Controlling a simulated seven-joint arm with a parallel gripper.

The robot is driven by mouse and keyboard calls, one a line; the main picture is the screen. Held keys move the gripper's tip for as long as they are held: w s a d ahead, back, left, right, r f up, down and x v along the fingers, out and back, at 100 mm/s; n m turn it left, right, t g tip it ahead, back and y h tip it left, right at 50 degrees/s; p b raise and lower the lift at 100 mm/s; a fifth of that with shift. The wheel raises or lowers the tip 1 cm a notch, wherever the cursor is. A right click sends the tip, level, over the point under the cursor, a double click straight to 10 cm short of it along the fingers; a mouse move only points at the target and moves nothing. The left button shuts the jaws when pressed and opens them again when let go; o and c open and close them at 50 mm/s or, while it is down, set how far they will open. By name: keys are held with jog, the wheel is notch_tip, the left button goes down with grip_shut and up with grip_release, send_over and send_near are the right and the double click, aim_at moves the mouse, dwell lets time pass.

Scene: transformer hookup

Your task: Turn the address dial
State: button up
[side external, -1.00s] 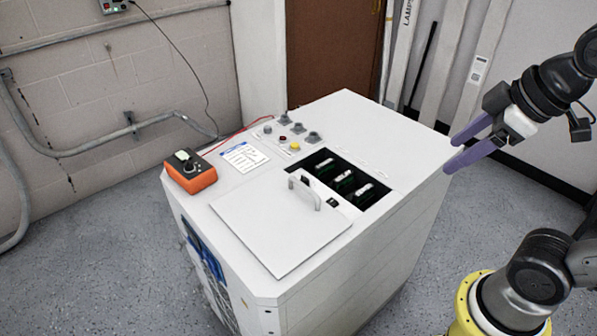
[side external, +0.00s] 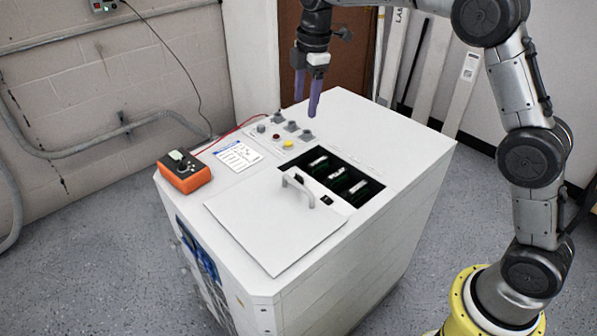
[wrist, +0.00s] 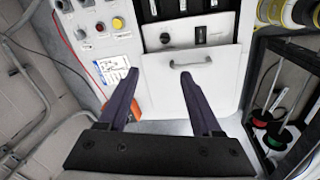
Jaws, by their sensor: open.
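An orange box (side external: 185,181) with a dark top sits at the cabinet's left corner. A round dark dial (side external: 182,169) shows on its top beside a pale display; its setting is too small to read. In the wrist view the orange box (wrist: 136,110) is mostly hidden behind my left finger. Which dial is the address dial is not labelled legibly. My gripper (side external: 306,107) points down with its purple fingers apart and empty, above the cabinet's back edge, well right of the orange box. The fingers also show in the wrist view (wrist: 160,80).
The white cabinet (side external: 395,215) has several grey knobs and a yellow button (side external: 288,144) near its back. A recess (side external: 340,178) holds several modules. A handled lid (side external: 262,222) lies in front. A printed card (side external: 238,155) and red cable (side external: 228,134) are near the orange box.

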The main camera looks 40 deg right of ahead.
jog(key=g, duration=0.2)
send_over(299, 175)
notch_tip(299, 175, down, 9)
notch_tip(299, 175, down, 14)
jog(key=shift+r, duration=0.1)
grip_shut()
dwell(0.3)
